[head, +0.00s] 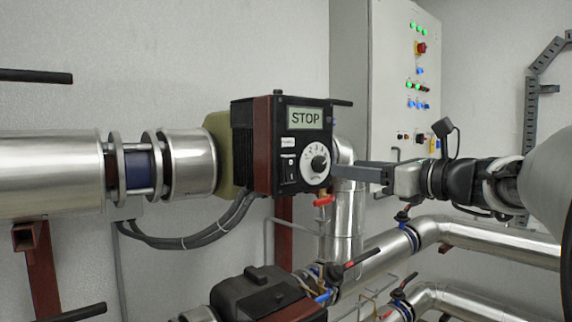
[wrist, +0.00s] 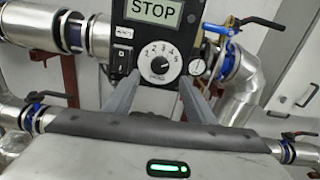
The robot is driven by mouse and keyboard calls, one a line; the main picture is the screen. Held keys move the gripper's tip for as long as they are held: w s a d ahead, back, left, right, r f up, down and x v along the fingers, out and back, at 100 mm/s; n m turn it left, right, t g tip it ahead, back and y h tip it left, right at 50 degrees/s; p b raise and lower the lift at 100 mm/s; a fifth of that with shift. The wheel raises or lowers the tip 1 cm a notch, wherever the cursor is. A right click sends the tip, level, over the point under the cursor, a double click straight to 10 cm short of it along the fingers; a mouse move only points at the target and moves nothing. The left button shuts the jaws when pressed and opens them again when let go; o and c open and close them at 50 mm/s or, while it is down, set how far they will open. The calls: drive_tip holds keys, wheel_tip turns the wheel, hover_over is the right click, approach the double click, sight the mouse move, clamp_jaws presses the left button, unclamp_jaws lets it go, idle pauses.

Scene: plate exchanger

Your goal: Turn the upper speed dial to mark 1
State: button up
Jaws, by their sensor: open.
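The upper speed dial (head: 315,164) is a white round scale with a black knob on the front of the upper pump's black control box (head: 262,140). It also shows in the wrist view, where the dial (wrist: 159,63) carries printed numbers around the black knob (wrist: 155,63). I cannot tell for sure which mark the knob points to. My gripper (head: 337,171) is just right of the dial in the head view. In the wrist view my gripper (wrist: 160,78) is open, its two grey fingers on either side of the dial's lower part. Contact with the knob is not visible.
A display (wrist: 154,11) reading STOP sits above the dial, and a black switch (wrist: 123,56) sits left of it. A red-handled valve (head: 323,200) is below the box. A lower pump (head: 262,295) and silver pipes lie below. A control cabinet (head: 385,60) stands behind.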

sight(322, 165)
drive_tip(key=x, duration=0.7)
drive_tip(key=shift+w+a, duration=0.15)
drive_tip(key=c, duration=1)
drive_tip(key=shift+c, duration=0.2)
